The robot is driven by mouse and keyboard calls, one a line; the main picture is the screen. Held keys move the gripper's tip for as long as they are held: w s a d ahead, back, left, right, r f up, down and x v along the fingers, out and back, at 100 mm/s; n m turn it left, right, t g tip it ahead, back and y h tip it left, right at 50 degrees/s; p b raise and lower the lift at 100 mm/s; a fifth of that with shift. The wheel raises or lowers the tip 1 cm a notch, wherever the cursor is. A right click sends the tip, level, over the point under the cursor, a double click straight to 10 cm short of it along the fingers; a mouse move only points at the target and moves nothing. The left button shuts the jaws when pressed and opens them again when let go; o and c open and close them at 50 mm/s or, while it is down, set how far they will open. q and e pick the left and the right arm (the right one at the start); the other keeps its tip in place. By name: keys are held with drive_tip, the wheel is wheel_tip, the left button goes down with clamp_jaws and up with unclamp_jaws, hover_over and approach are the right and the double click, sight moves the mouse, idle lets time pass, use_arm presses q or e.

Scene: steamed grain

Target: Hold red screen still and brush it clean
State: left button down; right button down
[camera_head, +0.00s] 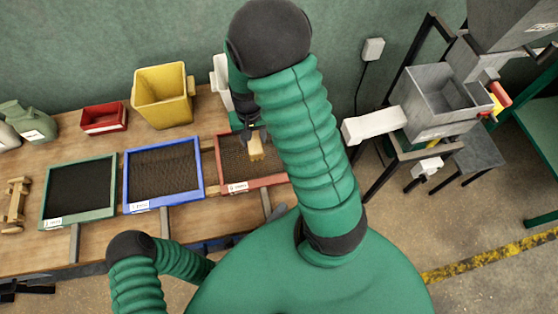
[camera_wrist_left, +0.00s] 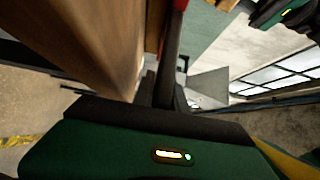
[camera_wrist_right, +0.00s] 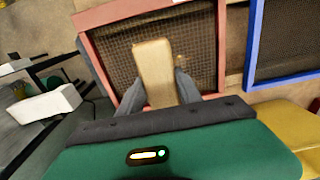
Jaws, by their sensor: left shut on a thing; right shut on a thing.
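The red screen (camera_head: 228,152), a red frame with dark mesh, lies at the right end of the bench and fills much of the right wrist view (camera_wrist_right: 205,50). My right gripper (camera_head: 252,133) is shut on a wooden brush (camera_head: 256,150), also seen in the right wrist view (camera_wrist_right: 153,65). The brush is over the mesh; I cannot tell whether its bristles touch it. My own arm hides the screen's right side in the head view.
A blue screen (camera_head: 163,205) and a green screen (camera_head: 82,219) lie to the left on the bench. Behind them stand a yellow bin (camera_head: 163,93) and a red tray (camera_head: 103,119). A wooden piece (camera_head: 15,203) lies far left. A grey machine (camera_head: 440,95) stands right.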

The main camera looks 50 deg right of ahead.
idle(0.7)
idle(0.3)
drive_tip(key=shift+a, duration=0.1)
idle(1.0)
hover_over(231, 168)
drive_tip(key=shift+s+a+f, duration=0.1)
drive_tip(key=shift+f, duration=0.8)
drive_tip(key=shift+f, duration=0.1)
drive_tip(key=shift+f, duration=0.6)
drive_tip(key=shift+f, duration=0.8)
idle(1.0)
